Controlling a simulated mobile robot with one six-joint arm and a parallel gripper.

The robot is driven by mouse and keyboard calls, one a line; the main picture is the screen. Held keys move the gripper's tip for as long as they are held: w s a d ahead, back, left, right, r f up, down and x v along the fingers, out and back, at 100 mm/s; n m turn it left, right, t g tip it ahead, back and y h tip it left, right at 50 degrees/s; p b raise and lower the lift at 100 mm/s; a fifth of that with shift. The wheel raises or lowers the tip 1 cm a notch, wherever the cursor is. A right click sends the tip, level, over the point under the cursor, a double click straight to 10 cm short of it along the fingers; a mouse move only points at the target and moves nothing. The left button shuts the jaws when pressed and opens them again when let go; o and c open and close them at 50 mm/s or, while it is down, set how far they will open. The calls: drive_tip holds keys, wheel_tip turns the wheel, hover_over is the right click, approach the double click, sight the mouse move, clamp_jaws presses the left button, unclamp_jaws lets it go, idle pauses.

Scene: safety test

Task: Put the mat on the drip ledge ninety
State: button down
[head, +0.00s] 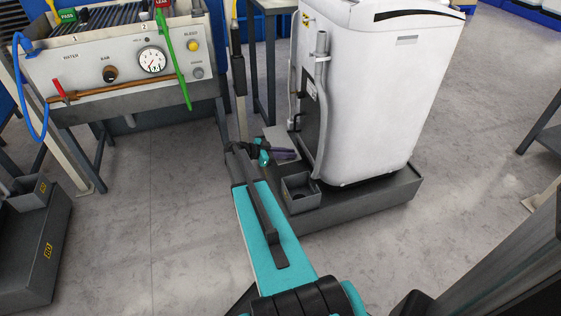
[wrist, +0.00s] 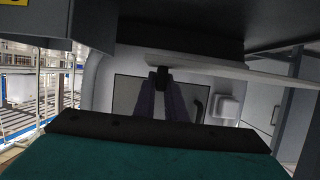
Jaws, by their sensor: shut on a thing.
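My gripper (head: 283,154) has dark purple fingers and is low beside the white cabinet. In the wrist view my gripper (wrist: 162,92) points at the cabinet's front. It is shut on what looks like the mat, a thin pale grey sheet (head: 277,136), held roughly level. In the wrist view the mat (wrist: 222,69) shows nearly edge-on, as a pale strip at the fingertips. A low dark grey plinth (head: 355,207) carries the cabinet. Another dark grey plinth (head: 28,262) at left bears a yellow mark, perhaps 90 or 80. I cannot tell which part is drip ledge ninety.
The white cabinet (head: 385,95) has a vertical grey pipe (head: 321,100) near the mat. A small open grey box (head: 300,191) sits at the plinth's front corner. A test bench (head: 120,70) with a gauge and hoses stands at left. The floor (head: 160,200) between is clear.

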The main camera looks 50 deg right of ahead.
sight(288, 161)
drive_tip(key=shift+f+b, duration=0.8)
drive_tip(key=shift+f, duration=1.7)
drive_tip(key=shift+f+b, duration=0.8)
drive_tip(key=shift+f, duration=1.7)
drive_tip(key=shift+f, duration=0.15)
drive_tip(key=c, duration=1.8)
unclamp_jaws()
